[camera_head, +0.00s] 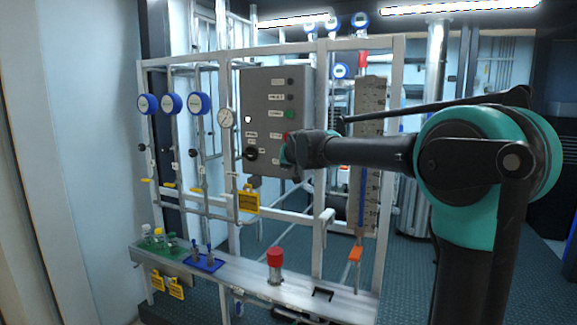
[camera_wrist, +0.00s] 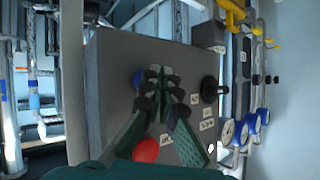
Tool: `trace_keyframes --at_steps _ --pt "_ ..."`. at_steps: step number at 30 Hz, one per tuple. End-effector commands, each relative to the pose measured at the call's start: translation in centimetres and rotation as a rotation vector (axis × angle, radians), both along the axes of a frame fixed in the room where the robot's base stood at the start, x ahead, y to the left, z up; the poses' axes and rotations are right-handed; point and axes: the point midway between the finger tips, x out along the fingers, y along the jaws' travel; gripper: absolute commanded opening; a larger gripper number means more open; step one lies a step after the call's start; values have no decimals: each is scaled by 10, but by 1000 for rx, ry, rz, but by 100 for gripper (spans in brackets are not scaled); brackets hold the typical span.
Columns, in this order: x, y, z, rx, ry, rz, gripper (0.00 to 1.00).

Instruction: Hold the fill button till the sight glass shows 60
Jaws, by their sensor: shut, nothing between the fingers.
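The grey control box (camera_head: 258,100) stands on the white frame and carries several labelled buttons. My gripper (camera_head: 290,155) is at its lower right part, and hides some of its face. In the wrist view my gripper's fingers (camera_wrist: 160,76) are together, over the box face. A blue button (camera_wrist: 138,78) shows just left of the fingertips, partly covered; I cannot tell whether they touch it. Its label is unreadable, so I cannot confirm it is the fill button. The sight glass (camera_head: 362,186) has a scale board and a blue column; my arm hides its middle, and the numbers are unreadable.
A red button (camera_wrist: 146,150) and a black knob (camera_wrist: 209,89) are near the fingers. A red-topped fitting (camera_head: 275,258) stands on the lower beam.

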Motion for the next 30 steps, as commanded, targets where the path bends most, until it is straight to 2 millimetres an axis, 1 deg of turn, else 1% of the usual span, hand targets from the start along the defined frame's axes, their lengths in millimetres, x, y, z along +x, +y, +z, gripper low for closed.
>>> trace_keyframes --at_steps 2,15,18,30 --pt "-3 1 0 0 0 1 0" --pt "-39 14 0 -1 -1 2 0" --pt "-44 17 0 1 0 1 0" --pt "-47 16 -1 -1 1 -1 0"
